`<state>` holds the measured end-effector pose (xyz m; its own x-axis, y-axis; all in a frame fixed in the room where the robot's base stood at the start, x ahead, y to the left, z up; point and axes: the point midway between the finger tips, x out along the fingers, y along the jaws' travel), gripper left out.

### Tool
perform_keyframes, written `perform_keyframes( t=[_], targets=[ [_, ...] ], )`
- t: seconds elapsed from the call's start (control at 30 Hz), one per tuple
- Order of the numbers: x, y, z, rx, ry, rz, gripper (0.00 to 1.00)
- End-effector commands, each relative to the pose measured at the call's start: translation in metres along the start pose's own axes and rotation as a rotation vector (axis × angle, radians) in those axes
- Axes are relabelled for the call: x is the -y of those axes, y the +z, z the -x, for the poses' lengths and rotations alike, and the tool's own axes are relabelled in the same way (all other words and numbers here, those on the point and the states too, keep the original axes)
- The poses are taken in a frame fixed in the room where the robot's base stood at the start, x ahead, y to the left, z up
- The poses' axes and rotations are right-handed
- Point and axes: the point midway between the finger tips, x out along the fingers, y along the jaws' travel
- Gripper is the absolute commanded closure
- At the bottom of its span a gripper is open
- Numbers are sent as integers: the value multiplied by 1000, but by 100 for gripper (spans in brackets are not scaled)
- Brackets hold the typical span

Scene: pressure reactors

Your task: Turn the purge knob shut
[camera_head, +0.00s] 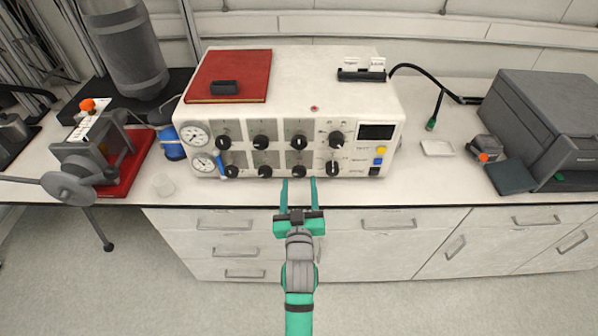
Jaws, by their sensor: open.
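A white control box (355,90) stands on the bench, with two rows of black knobs on its front panel. The upper row includes a large knob (336,139) at its right end. The lower row includes a knob (299,171) right of centre and another knob (332,168) at its right end. The labels are too small to read, so I cannot tell which is the purge knob or how it is set. My green gripper (299,181) is open and empty, with its two fingers pointing at the panel just below the lower row's right-of-centre knob.
Two round gauges (194,134) and a blue handle (220,162) sit at the panel's left. A display (376,132) and coloured buttons (380,151) are at its right. A red-based device (128,165) stands left, a grey box (545,120) right. Drawers (360,245) lie below.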

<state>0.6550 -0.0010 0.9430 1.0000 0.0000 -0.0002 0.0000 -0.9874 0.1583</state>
Motion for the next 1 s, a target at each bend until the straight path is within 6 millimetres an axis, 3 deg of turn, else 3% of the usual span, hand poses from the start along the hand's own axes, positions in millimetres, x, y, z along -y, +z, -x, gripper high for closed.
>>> perform_keyframes(
  t=[0.3,0.77,0.8,0.97,1.0],
  targets=[
    [0,0,-47,-1,0,-1,47],
    [0,0,-59,-1,0,-1,47],
    [0,0,-59,-1,0,-1,50],
    [0,0,-59,0,0,-1,88],
    [0,0,-59,0,0,-1,89]
  ],
)
